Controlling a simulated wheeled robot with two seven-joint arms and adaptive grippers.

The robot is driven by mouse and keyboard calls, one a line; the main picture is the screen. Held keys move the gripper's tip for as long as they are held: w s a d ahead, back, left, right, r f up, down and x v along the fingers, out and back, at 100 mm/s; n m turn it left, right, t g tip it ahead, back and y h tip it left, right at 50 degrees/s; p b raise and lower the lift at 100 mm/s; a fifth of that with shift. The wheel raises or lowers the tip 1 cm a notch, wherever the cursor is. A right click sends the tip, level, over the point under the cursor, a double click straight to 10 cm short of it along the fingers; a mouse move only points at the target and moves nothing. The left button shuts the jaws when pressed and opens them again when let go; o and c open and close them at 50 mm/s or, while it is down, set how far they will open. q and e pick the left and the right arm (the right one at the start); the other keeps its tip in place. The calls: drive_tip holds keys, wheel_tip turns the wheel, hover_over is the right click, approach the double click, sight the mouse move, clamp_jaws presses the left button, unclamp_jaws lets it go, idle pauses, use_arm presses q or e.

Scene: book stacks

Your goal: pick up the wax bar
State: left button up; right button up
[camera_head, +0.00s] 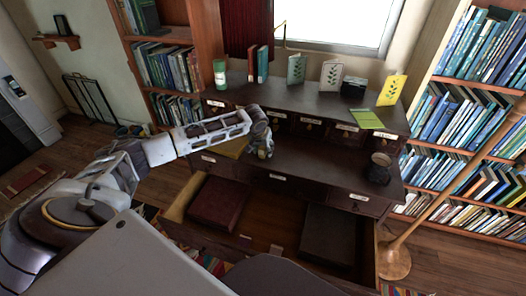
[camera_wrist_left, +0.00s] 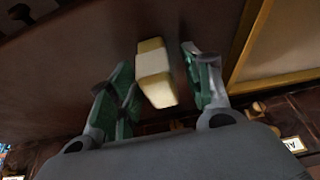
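The wax bar (camera_wrist_left: 155,72) is a small pale yellow block with a whitish middle band. In the left wrist view it lies between the two green-padded fingers of my left gripper (camera_wrist_left: 157,62). The fingers are spread, with a visible gap between the bar and the right finger; the left finger is closer to the bar. In the head view my left gripper (camera_head: 262,143) is low over the dark wooden desk (camera_head: 310,160), and the bar cannot be made out there. My right gripper is not in view.
A yellow flat item (camera_head: 233,148) lies left of my gripper. A dark mug (camera_head: 380,168) stands at the desk's right. Books and cards, including a yellow one (camera_head: 392,89), stand along the back. An open drawer (camera_head: 265,228) juts out in front. The desk's middle is clear.

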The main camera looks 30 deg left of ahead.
use_arm(q)
drive_tip(key=c, duration=1)
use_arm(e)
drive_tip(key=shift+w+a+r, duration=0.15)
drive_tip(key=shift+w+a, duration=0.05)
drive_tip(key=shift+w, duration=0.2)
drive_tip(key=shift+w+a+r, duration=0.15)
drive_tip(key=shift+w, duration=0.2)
use_arm(q)
drive_tip(key=shift+r, duration=0.1)
wheel_tip(320, 180, up, 9)
drive_tip(key=shift+f+p, duration=0.15)
drive_tip(key=shift+p, duration=0.55)
drive_tip(key=shift+r, duration=0.6)
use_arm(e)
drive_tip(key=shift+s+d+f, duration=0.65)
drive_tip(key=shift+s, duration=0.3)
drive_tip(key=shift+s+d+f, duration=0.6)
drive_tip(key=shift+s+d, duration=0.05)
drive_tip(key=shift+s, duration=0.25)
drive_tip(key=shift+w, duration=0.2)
